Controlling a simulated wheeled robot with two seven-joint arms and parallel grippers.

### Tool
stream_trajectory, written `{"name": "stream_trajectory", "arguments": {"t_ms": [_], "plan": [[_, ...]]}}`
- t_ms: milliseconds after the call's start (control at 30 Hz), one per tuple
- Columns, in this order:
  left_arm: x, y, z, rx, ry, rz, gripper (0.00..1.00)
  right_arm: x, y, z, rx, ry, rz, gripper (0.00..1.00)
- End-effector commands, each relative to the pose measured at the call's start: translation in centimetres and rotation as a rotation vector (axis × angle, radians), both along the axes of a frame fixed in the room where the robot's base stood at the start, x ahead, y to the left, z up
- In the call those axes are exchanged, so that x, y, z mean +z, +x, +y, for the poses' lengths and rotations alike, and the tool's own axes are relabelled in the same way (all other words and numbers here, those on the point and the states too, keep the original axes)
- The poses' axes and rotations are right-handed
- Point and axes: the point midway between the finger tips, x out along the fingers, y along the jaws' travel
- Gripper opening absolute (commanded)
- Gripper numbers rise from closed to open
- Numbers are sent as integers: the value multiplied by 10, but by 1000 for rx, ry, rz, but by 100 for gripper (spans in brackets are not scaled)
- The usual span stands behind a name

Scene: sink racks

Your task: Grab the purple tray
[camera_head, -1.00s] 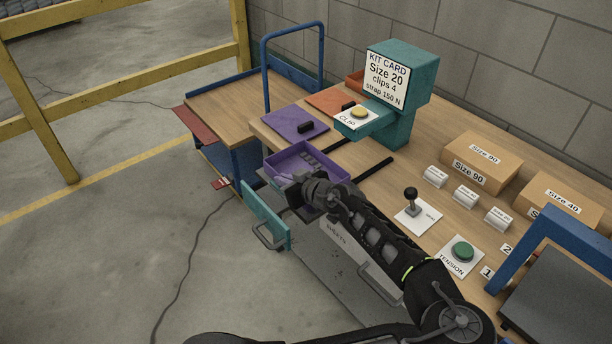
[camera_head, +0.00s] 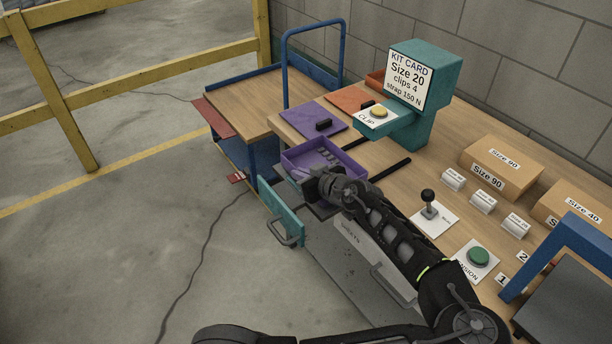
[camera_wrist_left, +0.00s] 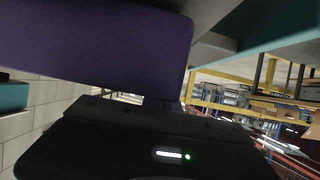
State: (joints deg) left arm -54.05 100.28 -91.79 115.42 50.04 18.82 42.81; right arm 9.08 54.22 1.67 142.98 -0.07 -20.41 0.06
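The purple tray (camera_head: 304,157) is open-topped, with small grey pieces inside, and sits at the left front edge of the wooden bench. My left gripper (camera_head: 314,190) is at the tray's near side, against or just beside its wall. In the left wrist view a broad purple surface of the tray (camera_wrist_left: 95,45) fills the upper left, very close above the dark gripper body. The fingertips are hidden, so I cannot tell whether they are closed on the wall. My right gripper is not in view.
A purple mat (camera_head: 315,119) with a black block lies behind the tray. A teal stand (camera_head: 437,85) bears the kit card. An open teal drawer (camera_head: 284,215) juts out below. A blue-railed cart (camera_head: 245,105) stands left. The floor at left is mostly clear.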

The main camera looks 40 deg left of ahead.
Motion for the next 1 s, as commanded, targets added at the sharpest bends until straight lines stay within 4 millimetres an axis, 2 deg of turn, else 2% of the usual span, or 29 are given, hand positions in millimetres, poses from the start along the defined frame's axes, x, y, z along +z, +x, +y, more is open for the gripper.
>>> {"name": "stream_trajectory", "arguments": {"t_ms": [400,500,633,1000], "plan": [[74,1,0,0,-2,-5,0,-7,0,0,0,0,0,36],[86,0,0,0,-1,-4,0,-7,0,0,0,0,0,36],[92,0,0,1,0,-2,0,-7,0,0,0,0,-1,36],[92,0,0,1,1,-2,0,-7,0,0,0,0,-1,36]]}}
